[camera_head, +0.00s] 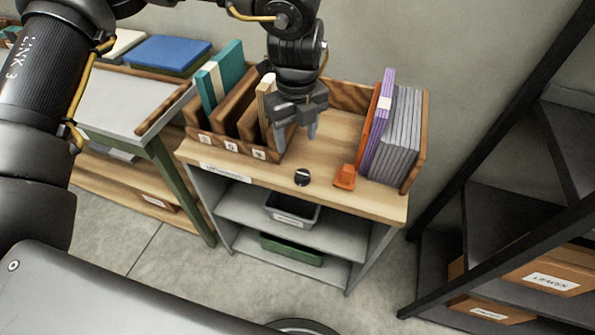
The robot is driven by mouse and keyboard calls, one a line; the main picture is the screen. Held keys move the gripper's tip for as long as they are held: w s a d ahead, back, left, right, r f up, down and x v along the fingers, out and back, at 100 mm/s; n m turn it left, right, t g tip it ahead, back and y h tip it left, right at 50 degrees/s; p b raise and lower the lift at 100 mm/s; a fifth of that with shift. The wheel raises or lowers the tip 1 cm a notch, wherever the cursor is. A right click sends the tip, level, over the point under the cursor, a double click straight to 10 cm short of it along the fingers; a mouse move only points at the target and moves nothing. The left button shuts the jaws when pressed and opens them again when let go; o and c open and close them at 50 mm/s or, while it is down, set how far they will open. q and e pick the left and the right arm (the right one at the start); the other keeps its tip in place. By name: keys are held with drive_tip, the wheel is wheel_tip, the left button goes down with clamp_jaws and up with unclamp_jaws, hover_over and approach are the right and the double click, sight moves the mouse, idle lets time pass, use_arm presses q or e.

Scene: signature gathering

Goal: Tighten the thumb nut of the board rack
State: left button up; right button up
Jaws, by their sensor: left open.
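A wooden rack (414,173) at the right end of the tabletop holds several grey boards (402,135) upright, with purple and orange ones at their left. A small dark round knob (302,177) with a light mark is at the tabletop's front edge; I cannot tell if it is the thumb nut. A small orange block-like piece (345,177) is just right of it. My left gripper (297,134) points down, open and empty, above the middle of the tabletop, behind the knob and apart from it. My right gripper is not in view.
A wooden divided holder (222,143) with teal and tan books stands left of my gripper. The wooden tabletop (322,152) is bare in the middle. A dark shelving frame (475,145) stands at right, and a side table (130,97) at left.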

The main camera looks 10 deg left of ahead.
sight(299, 174)
use_arm(q)
drive_tip(key=f, duration=0.8)
drive_tip(key=d+f, duration=0.1)
drive_tip(key=f, duration=0.3)
drive_tip(key=shift+w+p, duration=0.1)
drive_tip(key=shift+p, duration=0.2)
